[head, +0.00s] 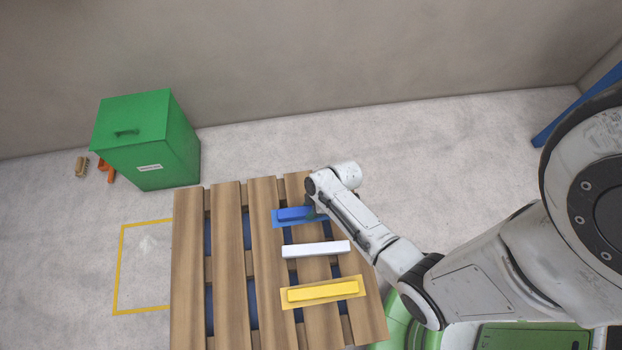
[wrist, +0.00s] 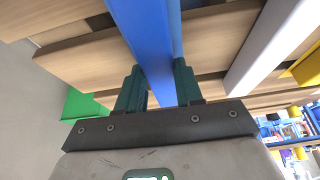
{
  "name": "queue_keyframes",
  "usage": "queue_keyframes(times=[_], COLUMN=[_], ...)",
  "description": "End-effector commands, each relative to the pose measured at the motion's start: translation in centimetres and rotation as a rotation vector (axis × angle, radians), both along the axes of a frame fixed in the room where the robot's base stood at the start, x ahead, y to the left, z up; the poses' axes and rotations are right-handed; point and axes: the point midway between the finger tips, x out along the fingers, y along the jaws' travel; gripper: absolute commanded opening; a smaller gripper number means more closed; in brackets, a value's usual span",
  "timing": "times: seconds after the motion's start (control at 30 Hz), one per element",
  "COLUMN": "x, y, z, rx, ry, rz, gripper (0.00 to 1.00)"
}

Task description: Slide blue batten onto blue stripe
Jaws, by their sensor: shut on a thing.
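The blue batten (head: 294,213) lies on the wooden pallet top, over the blue stripe (head: 279,222), whose edges show around it in the head view. My arm covers the batten's right end there. In the wrist view my gripper (wrist: 158,85) is shut on the blue batten (wrist: 150,35), with a dark green finger on each side of it. The stripe cannot be made out in the wrist view. I cannot tell whether the batten touches the slats along its whole length.
A white batten (head: 316,249) and a yellow batten (head: 323,290) on a yellow stripe (head: 362,283) lie nearer on the slatted pallet (head: 190,290). A green bin (head: 165,150) stands back left. A yellow floor outline (head: 120,270) is left of the pallet.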

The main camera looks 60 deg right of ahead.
Motion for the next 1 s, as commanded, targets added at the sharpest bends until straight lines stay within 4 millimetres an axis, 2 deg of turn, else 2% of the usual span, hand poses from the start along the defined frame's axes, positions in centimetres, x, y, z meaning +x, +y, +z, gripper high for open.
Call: queue_keyframes(times=[0.13,0.17,0.43,0.77,0.87,1.0], x=[0.0,0.0,0.0,-0.1,-0.3,-1.0], y=[0.0,0.0,0.0,-0.1,-0.3,-0.8], z=[0.0,0.0,0.0,0.3,1.1,3.2], rx=[0.000,0.000,0.000,-0.001,-0.001,-0.003], ry=[0.000,0.000,0.000,-0.001,-0.002,-0.003], rz=[0.000,0.000,0.000,0.000,-0.001,-0.001], gripper=[0.01,0.38,0.64,0.65,0.65,0.65])
